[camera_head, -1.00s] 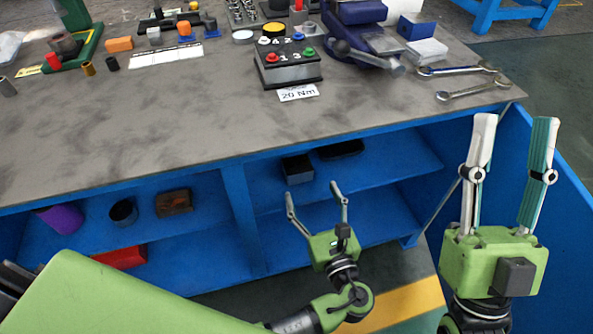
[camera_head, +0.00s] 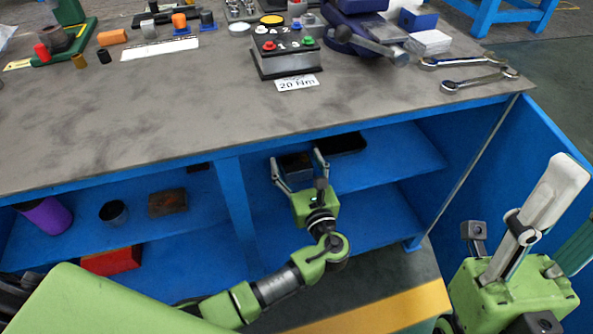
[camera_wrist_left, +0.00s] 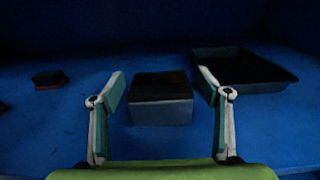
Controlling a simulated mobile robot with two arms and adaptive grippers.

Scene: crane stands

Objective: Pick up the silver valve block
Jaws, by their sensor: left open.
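The silver valve block (camera_head: 294,172) sits on the upper shelf inside the blue bench, partly hidden by my left gripper in the head view. In the left wrist view the block (camera_wrist_left: 161,111) is a grey box with a dark top. My left gripper (camera_head: 297,160) is open at the shelf opening, pointing in at the block. In the left wrist view my left gripper's fingers (camera_wrist_left: 162,84) frame the block, with gaps on both sides. My right gripper (camera_head: 578,205) is open and empty at the right edge, away from the block.
A dark tray (camera_wrist_left: 245,72) lies right of the block. A brown block (camera_head: 168,202), a dark cup (camera_head: 113,212) and a purple cylinder (camera_head: 45,215) stand left of the divider (camera_head: 240,200). The benchtop (camera_head: 150,105) is above the gripper.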

